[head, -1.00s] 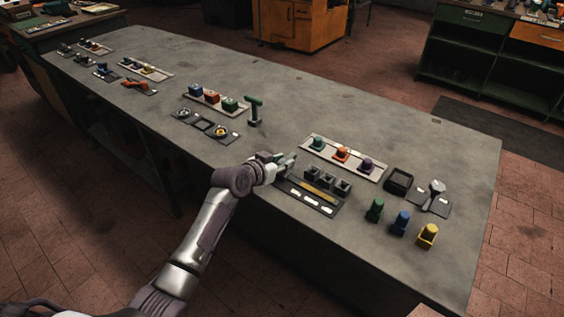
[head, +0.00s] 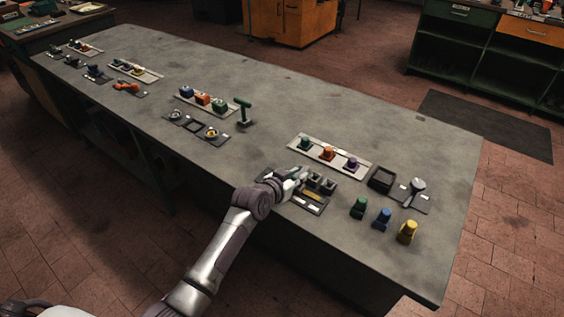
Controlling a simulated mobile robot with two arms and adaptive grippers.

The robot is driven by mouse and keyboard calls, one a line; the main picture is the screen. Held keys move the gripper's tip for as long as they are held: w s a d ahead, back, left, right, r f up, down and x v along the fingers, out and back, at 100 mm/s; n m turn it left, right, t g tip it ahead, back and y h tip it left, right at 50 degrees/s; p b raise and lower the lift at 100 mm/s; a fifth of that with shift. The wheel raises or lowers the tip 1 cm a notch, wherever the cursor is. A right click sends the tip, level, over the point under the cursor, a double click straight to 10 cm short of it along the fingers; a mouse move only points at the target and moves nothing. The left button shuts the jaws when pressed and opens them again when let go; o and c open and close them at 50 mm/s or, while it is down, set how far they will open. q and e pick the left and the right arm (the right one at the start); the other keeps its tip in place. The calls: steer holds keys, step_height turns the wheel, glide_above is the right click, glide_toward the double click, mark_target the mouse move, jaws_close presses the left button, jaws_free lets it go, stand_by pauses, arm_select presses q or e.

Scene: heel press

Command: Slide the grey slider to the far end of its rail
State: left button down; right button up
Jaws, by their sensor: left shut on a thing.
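My left gripper (head: 298,177) is at the left end of a dark panel (head: 300,205) near the table's front edge. Its fingers are closed on a small piece there, which I take for the grey slider; the fingers hide most of it. Small dark grey blocks (head: 329,186) stand in a row just right of the fingers. A yellow strip (head: 313,194) and white labels lie in front of them on the panel. The rail under the fingers cannot be made out. My right gripper is not in view.
Behind the panel is a pale tray (head: 338,166) with green, orange and purple knobs. A green T-handle (head: 243,110) stands further left.

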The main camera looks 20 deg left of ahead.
arm_select(q)
steer(key=d, duration=0.2)
steer(key=s+d+p, duration=0.1)
steer(key=d, duration=0.1)
steer(key=s+d+p, duration=0.1)
steer(key=d, duration=0.1)
steer(key=shift+r, duration=0.15)
steer(key=shift+s+d, duration=0.3)
steer(key=shift+d, duration=0.25)
steer(key=shift+s+d+f, duration=0.1)
steer(key=shift+d+f, duration=0.1)
steer(key=shift+d, duration=0.05)
steer(key=c, duration=1)
jaws_free()
steer(key=shift+d, duration=0.15)
